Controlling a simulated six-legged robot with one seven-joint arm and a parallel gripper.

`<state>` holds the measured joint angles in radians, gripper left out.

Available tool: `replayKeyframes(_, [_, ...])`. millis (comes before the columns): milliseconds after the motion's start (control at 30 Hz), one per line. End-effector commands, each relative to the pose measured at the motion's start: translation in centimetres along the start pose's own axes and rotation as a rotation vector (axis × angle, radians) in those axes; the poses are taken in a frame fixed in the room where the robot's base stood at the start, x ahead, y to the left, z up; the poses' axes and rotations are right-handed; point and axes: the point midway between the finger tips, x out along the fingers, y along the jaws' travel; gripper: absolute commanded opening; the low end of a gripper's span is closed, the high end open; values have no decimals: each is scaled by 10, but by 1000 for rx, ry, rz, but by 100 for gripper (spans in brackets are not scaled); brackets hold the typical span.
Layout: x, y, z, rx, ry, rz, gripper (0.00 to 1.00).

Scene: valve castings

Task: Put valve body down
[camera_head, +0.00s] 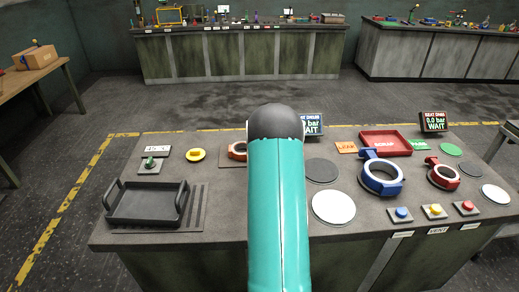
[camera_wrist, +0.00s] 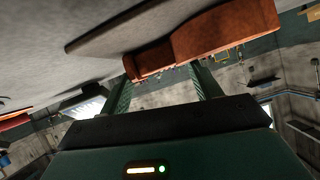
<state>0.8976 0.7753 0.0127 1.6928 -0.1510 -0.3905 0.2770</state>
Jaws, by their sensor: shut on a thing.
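An orange-brown valve body (camera_wrist: 225,35) is at my gripper's fingertips (camera_wrist: 165,85) in the wrist view. My gripper is shut on its narrow end. The grey surface of the workbench is close to it there; I cannot tell whether they touch. In the head view, part of an orange ring-shaped valve body (camera_head: 237,150) shows left of my teal arm, which hides the rest and my gripper. A blue valve body (camera_head: 382,177) and a red valve body (camera_head: 444,175) stand on the workbench (camera_head: 240,215) at the right.
A black tray (camera_head: 147,203) with handles sits at the left. Dark and white discs (camera_head: 333,207), a red tray (camera_head: 386,143), two displays reading WAIT (camera_head: 433,121) and several coloured buttons (camera_head: 434,211) occupy the right side.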

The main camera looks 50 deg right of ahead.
Motion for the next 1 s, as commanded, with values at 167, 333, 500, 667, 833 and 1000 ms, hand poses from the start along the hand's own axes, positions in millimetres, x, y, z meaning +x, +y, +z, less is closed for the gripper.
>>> replayKeyframes(167, [0,-1,-4,2,10,-2,71])
replayKeyframes(333, [0,0,-2,1,6,-1,89])
replayKeyframes(500, [1,1,4,-1,-6,1,89])
replayKeyframes(667, [-6,0,2,-1,-3,1,89])
replayKeyframes(833, [-32,0,0,0,1,0,89])
replayKeyframes(1000, [-68,0,-1,0,3,-1,89])
